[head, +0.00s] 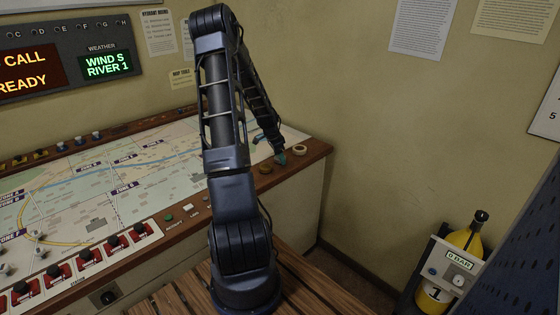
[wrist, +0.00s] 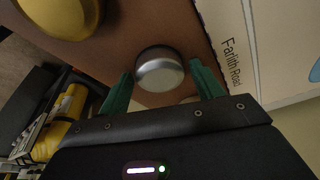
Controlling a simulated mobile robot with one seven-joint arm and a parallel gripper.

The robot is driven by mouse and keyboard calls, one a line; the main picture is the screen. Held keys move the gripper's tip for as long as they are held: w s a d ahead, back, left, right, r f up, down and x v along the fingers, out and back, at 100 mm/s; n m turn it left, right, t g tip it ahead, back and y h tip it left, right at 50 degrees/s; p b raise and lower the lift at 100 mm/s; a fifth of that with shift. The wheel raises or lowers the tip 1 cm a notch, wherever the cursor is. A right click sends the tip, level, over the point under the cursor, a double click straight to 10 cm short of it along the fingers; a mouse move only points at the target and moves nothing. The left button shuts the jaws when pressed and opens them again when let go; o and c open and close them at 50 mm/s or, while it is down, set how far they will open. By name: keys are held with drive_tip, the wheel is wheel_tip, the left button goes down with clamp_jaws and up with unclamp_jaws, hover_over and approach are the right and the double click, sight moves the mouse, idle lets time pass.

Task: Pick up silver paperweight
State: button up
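The silver paperweight (wrist: 160,70) is a low round disc with a bright top, resting on the brown wooden border of the console in the wrist view. My gripper (wrist: 163,84) is open, with one green finger on each side of the paperweight's near part and visible gaps to it. Nothing is held. In the head view my gripper (head: 269,149) is low over the console's far right corner. I cannot make out the silver paperweight there; the fingers seem to hide it.
The map (head: 120,175) borders the wood. A yellow cylinder (head: 466,240) stands right.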

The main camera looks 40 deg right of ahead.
drive_tip(key=c, duration=1)
drive_tip(key=shift+r, duration=0.1)
